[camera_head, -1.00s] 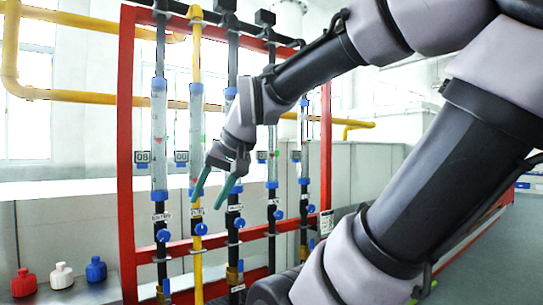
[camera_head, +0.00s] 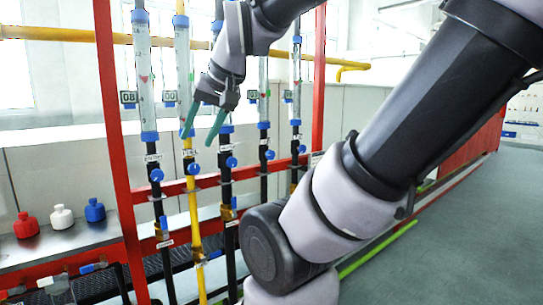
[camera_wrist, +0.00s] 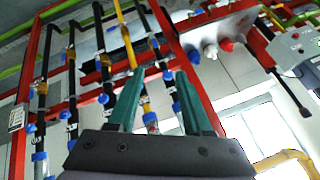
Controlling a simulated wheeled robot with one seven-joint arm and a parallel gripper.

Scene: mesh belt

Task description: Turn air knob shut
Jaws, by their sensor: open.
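A row of upright pipes with clear flow tubes carries blue knobs, including the far-left one (camera_head: 157,175), the yellow pipe's (camera_head: 193,169), the middle one (camera_head: 232,162), and two to the right (camera_head: 270,154) (camera_head: 302,149). Labels sit above the knobs, but I cannot read which says air. My gripper (camera_head: 199,137) is open and empty, its teal fingers pointing down in front of the yellow and middle pipes, slightly above their knobs. In the wrist view my gripper (camera_wrist: 160,72) has its fingers spread, with pipes and blue knobs beyond; contact cannot be told.
A red frame (camera_head: 112,140) surrounds the pipes. A yellow pipe (camera_head: 60,35) runs across behind. Open floor (camera_head: 460,220) lies at the right.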

